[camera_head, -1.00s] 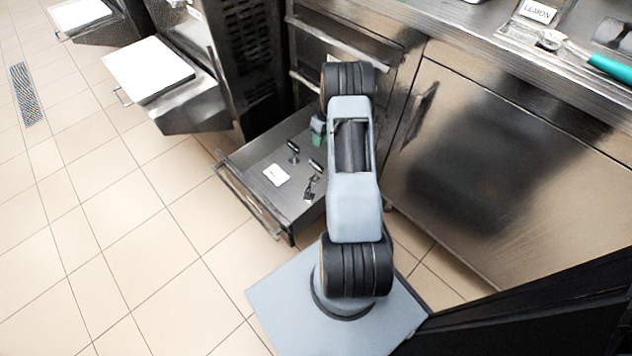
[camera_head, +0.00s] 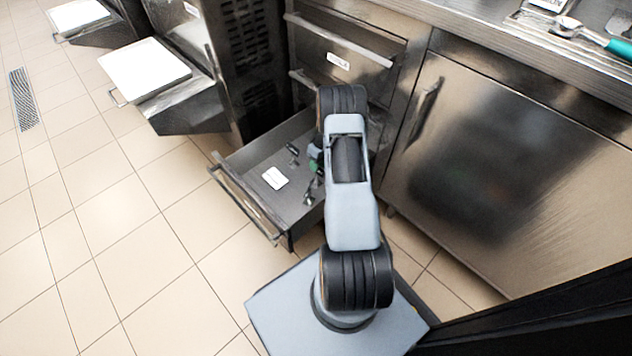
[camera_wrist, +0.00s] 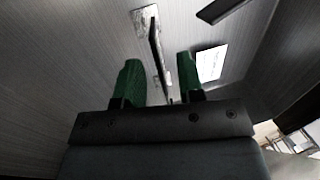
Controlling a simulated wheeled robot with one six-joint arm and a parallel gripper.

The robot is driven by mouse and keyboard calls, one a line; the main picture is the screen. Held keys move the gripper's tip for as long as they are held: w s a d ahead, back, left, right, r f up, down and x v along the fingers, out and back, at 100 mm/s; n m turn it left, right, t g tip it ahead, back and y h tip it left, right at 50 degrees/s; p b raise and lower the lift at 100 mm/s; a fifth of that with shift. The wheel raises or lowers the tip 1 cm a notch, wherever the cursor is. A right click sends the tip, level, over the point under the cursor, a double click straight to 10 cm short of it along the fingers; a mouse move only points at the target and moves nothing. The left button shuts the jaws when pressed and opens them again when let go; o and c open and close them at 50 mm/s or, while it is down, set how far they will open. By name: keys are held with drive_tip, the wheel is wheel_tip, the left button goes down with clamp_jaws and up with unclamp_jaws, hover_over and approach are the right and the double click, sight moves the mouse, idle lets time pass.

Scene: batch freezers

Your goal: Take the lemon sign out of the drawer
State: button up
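The open drawer (camera_head: 250,199) holds a white card (camera_head: 275,178) lying flat and several small dark sign-like pieces. The white card also shows in the wrist view (camera_wrist: 211,62), right of the fingers. My gripper (camera_wrist: 162,82) is low in the drawer, its green fingertips apart. A thin dark upright piece (camera_wrist: 156,48), seen edge-on, runs into the gap between them; I cannot tell whether either finger touches it. Its face is hidden, so I cannot read which sign it is. In the head view my arm hides part of the drawer, and my gripper (camera_head: 314,158) shows only partly.
On the counter at top right, a white sign (camera_head: 548,4) is cut by the picture edge, near a teal-handled scoop (camera_head: 595,37). A closed labelled drawer (camera_head: 340,62) is above the open one. Machines with white-topped trays (camera_head: 145,68) stand left. The tiled floor in front is clear.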

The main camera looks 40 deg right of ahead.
drive_tip(key=shift+x, duration=0.8)
clamp_jaws()
